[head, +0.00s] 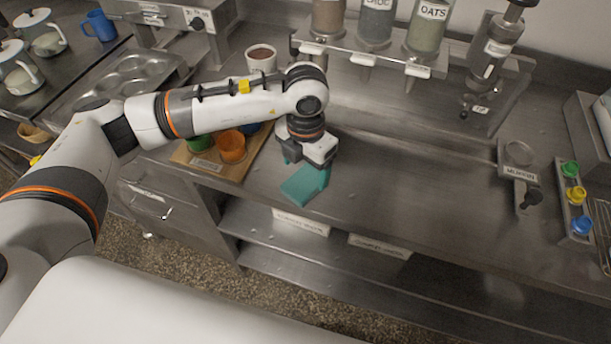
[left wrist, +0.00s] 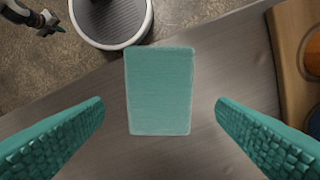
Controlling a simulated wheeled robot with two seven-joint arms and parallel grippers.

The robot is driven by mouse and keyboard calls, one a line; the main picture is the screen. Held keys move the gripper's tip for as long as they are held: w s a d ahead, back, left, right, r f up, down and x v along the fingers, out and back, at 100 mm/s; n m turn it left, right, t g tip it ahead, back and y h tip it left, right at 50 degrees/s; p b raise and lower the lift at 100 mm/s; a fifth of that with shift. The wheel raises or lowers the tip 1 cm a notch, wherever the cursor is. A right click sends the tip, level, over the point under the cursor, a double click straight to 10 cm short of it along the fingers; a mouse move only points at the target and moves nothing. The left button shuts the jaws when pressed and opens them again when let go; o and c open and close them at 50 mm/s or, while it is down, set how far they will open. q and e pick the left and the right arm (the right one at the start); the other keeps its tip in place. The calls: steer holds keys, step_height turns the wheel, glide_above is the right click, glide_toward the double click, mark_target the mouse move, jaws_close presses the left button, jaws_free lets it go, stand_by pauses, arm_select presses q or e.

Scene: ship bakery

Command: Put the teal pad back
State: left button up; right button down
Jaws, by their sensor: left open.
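The teal pad (head: 298,187) is a flat rectangle by the front edge of the steel counter, just right of the wooden board. In the left wrist view the pad (left wrist: 160,92) shows whole, and its far end seems to reach past the counter edge. My left gripper (head: 308,172) points down over the pad. Its teal ribbed fingers (left wrist: 160,135) are apart, one on each side of the pad, with a visible gap to both sides. In the head view the fingers and pad share a colour and partly merge.
A wooden board (head: 178,155) with green, orange and blue cups stands left of the gripper. A white cup (head: 261,60) and a dispenser rack (head: 345,59) stand behind. The counter to the right is clear up to the muffin-labelled tool (head: 519,172). A grey bin (left wrist: 112,22) stands below the edge.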

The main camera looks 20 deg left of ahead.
mark_target(306, 179)
arm_select(q)
step_height(306, 179, up, 8)
steer(key=b, duration=0.1)
steer(key=shift+r, duration=0.15)
stand_by(0.5)
